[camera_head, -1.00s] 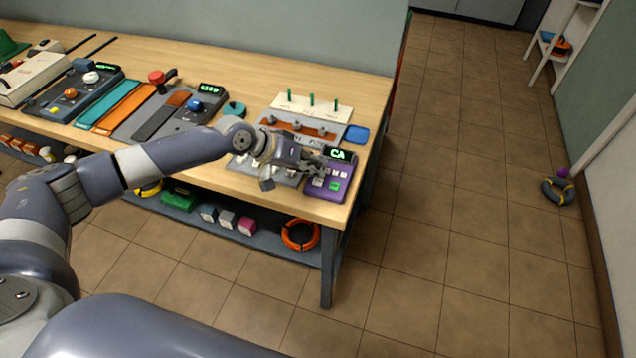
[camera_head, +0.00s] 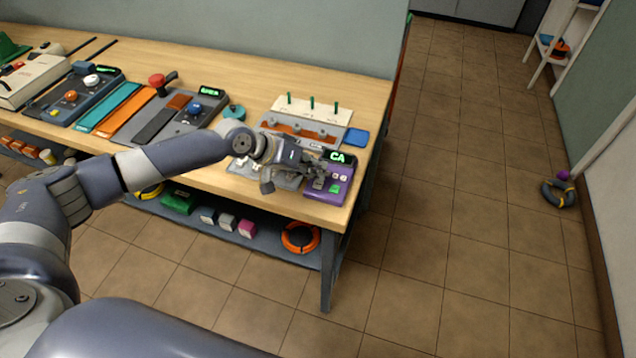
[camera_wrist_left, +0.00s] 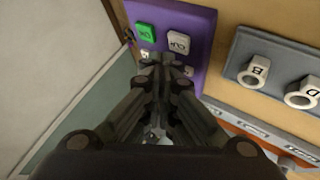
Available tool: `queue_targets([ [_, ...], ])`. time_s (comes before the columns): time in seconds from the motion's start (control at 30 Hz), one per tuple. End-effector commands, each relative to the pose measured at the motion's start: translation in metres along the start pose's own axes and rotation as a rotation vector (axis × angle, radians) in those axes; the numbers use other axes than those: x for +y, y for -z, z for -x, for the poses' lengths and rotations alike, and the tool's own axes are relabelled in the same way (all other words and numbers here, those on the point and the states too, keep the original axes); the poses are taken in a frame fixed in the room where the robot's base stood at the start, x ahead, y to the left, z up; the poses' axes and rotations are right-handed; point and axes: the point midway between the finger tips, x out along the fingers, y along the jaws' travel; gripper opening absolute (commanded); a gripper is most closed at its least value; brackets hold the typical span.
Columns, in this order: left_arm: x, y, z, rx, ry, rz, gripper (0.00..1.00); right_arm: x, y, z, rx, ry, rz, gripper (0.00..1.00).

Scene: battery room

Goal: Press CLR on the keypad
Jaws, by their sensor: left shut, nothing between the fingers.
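The purple keypad (camera_head: 338,196) lies at the right front corner of the workbench, its display reading CA in green. In the left wrist view the keypad (camera_wrist_left: 197,18) shows a green OK key (camera_wrist_left: 146,32) and, beside it, a white key (camera_wrist_left: 179,42) that appears to be CLR. My left gripper (camera_head: 320,177) is shut and empty over the keypad's left part, hiding some keys. In the wrist view its fingertips (camera_wrist_left: 158,60) are close to the CLR and OK keys and cover part of the small keys. I cannot tell whether they touch a key. My right gripper is not in view.
A grey panel with lettered knobs (camera_wrist_left: 257,72) sits beside the keypad. A blue tray (camera_head: 356,137) and a white board with green pegs (camera_head: 311,110) lie behind. More panels fill the bench (camera_head: 250,80) to the left. The floor (camera_head: 450,220) to the right is mostly clear.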

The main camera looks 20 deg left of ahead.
Motion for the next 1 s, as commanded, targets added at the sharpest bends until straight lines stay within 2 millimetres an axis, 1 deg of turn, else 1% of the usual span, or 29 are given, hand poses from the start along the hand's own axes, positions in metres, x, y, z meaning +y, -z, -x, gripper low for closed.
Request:
queue_targets([
  [0.23, -0.0004, -0.0003, -0.0003, 0.000, 0.000, 0.000, 0.00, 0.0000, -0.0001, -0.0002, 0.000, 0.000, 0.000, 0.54],
  [0.5, -0.0044, -0.0044, -0.0057, 0.000, 0.000, 0.001, 0.00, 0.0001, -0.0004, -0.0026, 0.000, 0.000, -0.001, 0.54],
  [1.0, -0.0050, -0.0052, -0.0069, 0.000, 0.000, 0.000, 0.00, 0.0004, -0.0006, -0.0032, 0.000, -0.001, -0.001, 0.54],
])
